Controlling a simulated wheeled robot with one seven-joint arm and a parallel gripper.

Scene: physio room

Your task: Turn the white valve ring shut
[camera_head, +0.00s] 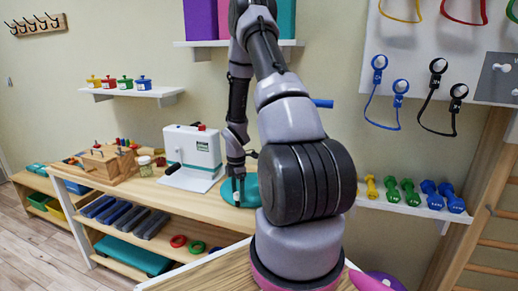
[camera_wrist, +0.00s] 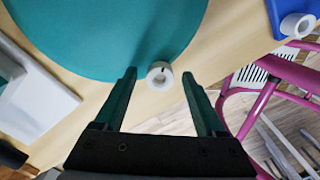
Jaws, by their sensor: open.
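The white valve ring (camera_wrist: 159,75) shows in the wrist view at the near edge of a round teal disc (camera_wrist: 110,35), with a dark mark at its hub. My gripper (camera_wrist: 159,78) is open. Its two dark green fingers stand left and right of the ring in the picture, with a narrow gap on each side. I cannot tell how far the ring is from the fingertips in depth. In the head view my gripper (camera_head: 238,188) points down at the teal disc (camera_head: 251,192) on the wooden bench, and my arm hides part of the disc.
A second white ring (camera_wrist: 297,25) sits on a blue piece at the upper right of the wrist view. A pink metal frame (camera_wrist: 262,100) stands below it. A white device (camera_head: 193,158) stands on the wooden bench (camera_head: 160,197) left of my gripper in the head view.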

